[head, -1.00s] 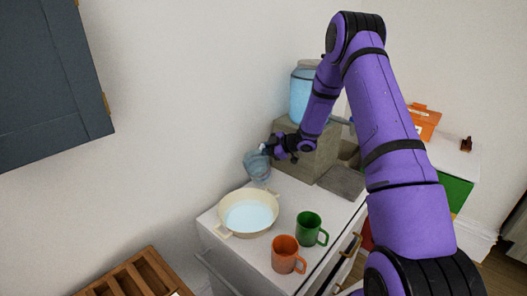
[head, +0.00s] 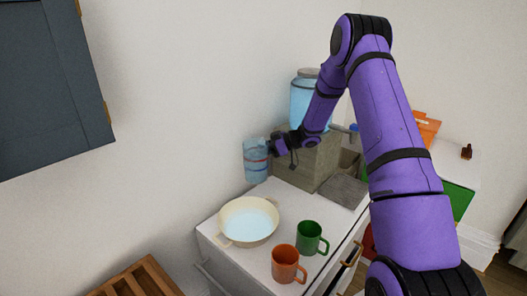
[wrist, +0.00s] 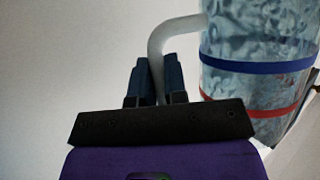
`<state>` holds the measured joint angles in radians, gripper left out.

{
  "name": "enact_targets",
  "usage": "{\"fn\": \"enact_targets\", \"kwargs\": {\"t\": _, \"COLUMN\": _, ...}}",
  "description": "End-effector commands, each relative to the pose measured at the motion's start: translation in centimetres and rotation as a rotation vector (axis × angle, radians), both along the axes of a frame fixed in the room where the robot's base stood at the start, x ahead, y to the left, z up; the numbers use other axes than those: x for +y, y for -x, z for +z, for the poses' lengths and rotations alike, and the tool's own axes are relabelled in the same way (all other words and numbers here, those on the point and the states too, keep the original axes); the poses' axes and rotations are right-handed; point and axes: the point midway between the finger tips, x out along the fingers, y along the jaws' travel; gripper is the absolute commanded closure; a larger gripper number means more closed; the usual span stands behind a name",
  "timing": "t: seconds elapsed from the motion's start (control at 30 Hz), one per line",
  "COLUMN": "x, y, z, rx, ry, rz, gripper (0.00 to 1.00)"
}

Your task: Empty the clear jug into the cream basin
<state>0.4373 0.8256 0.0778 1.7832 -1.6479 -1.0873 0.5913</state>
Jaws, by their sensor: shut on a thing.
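The clear jug (head: 256,162), with a blue band and a red band, is upright at the back left corner of the white cabinet top. I cannot tell whether its base touches the top. My gripper (head: 271,149) is shut on its handle; in the wrist view the pale handle (wrist: 157,62) runs between the dark fingers (wrist: 155,82). The jug (wrist: 258,55) looks bluish and rippled there; how much liquid it holds is unclear. The cream basin (head: 226,224) sits in front of the jug, with pale blue liquid (head: 250,222) in it.
A green mug (head: 309,238) and an orange mug (head: 284,264) stand right of the basin. A large blue-filled dispenser (head: 305,100) stands on a grey block (head: 312,162) behind my gripper. The wall is close behind the jug.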

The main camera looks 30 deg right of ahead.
Motion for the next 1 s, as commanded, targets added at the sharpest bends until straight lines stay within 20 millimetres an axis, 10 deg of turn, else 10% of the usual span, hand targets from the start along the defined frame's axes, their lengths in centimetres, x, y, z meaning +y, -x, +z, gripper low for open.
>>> {"fn": "enact_targets", "kwargs": {"t": 1.0, "x": 0.0, "y": 0.0, "z": 4.0, "rx": -0.002, "ry": 0.001, "rz": 0.001, "gripper": 1.00}}
